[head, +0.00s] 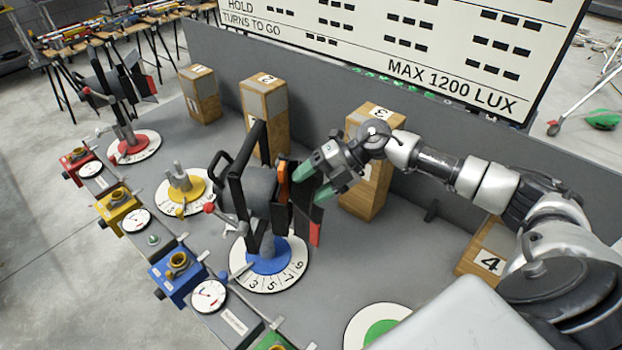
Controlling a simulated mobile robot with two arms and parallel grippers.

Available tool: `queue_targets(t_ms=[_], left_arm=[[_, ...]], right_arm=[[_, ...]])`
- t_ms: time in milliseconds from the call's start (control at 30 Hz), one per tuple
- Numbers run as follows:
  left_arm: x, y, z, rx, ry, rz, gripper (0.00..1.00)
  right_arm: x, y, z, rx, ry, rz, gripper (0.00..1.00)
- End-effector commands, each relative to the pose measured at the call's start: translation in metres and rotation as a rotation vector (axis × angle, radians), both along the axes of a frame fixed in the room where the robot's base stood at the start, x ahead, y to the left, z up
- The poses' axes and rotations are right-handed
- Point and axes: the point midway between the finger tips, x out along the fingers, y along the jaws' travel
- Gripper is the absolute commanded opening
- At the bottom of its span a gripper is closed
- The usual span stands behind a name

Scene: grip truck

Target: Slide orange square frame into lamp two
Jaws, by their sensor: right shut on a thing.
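A black lamp (250,190) stands on a blue hub over a white numbered dial (285,276) in the middle. No lamp number is legible on it. An orange edge (283,182), seen nearly edge-on, shows at the lamp's right front; I take it for the orange square frame. My right gripper (313,184) has green fingertips and is right beside this edge and the dark flaps. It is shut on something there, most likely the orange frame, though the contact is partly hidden. How far the frame sits in the lamp is unclear. My left gripper is not in view.
Another black lamp (115,90) stands on a red hub at far left. A yellow hub (186,188) carries only a grey post. Wooden blocks (265,112) numbered 1 to 3 line the back; block 4 (485,255) is at right. Coloured control boxes (175,275) line the front edge.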

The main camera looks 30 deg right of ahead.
Motion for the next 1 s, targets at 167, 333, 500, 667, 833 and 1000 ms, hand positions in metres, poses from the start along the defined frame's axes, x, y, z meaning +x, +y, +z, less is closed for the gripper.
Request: queue_targets(t_ms=[167,333,500,667,833,1000], left_arm=[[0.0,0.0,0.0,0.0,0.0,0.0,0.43],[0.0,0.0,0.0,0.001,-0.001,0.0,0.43],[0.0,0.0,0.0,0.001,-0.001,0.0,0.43],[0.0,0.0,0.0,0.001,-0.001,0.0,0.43],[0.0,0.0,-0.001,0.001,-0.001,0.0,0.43],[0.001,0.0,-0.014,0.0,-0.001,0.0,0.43]], right_arm=[[-0.001,0.0,-0.001,-0.003,0.004,0.002,0.39],[-0.001,0.0,-0.001,-0.003,0.004,0.002,0.39],[-0.001,0.0,-0.001,-0.002,0.004,0.001,0.85],[0.0,0.0,-0.001,-0.002,0.003,0.0,0.88],[0.0,-0.002,0.0,-0.003,0.002,0.0,0.88],[-0.004,-0.019,0.007,-0.006,0.001,-0.003,0.88]])
